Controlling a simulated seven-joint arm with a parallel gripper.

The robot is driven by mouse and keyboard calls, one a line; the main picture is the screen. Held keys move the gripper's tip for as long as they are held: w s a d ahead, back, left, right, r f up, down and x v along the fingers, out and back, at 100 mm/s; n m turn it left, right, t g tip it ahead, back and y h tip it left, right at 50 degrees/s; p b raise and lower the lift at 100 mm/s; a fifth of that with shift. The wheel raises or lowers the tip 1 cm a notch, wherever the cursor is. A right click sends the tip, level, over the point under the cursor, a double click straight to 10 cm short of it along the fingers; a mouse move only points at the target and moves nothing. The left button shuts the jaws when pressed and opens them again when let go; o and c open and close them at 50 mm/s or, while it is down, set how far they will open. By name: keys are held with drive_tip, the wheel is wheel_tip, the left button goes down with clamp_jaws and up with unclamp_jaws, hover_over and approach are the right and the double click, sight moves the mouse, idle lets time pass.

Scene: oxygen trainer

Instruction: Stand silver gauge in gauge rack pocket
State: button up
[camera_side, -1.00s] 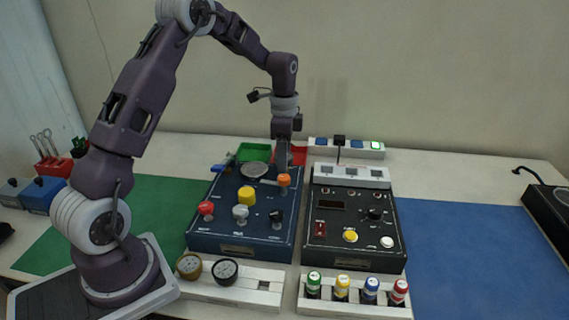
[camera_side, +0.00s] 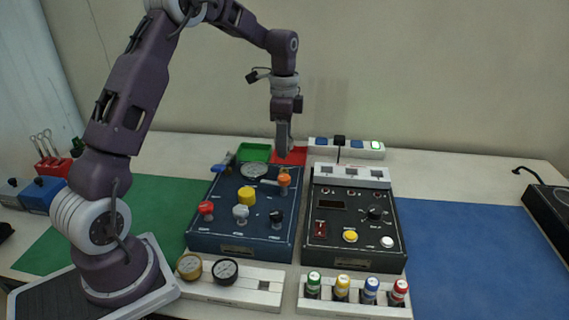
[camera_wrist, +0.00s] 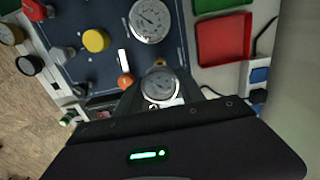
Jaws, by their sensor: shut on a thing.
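My gripper (camera_wrist: 160,95) is shut on the silver gauge (camera_wrist: 161,84), a small round dial with a pale face and silver rim, seen face-on between the fingers in the wrist view. In the side view my gripper (camera_side: 284,150) hangs above the far right corner of the blue panel; I cannot make out the gauge there. The white gauge rack (camera_side: 245,291) stands in front of the blue panel. A gold-rimmed gauge (camera_side: 189,266) and a black-rimmed gauge (camera_side: 225,271) stand in its left part. Its right part holds a pocket with no gauge in it.
The blue panel (camera_side: 230,237) carries a large dial (camera_side: 254,170) and yellow, red, grey, black and orange knobs. A black control box (camera_side: 352,258) stands to its right. Green (camera_side: 253,151) and red (camera_side: 291,157) trays lie behind. A bottle rack (camera_side: 340,308) stands right of the gauge rack.

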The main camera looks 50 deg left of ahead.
drive_tip(key=shift+r, duration=0.1)
wheel_tip(320, 180, up, 5)
drive_tip(key=s+d+m, duration=1.8)
drive_tip(key=s+d, duration=0.4)
wheel_tip(320, 180, down, 8)
drive_tip(key=shift+w+d, duration=0.15)
drive_tip(key=shift+f, duration=2.65)
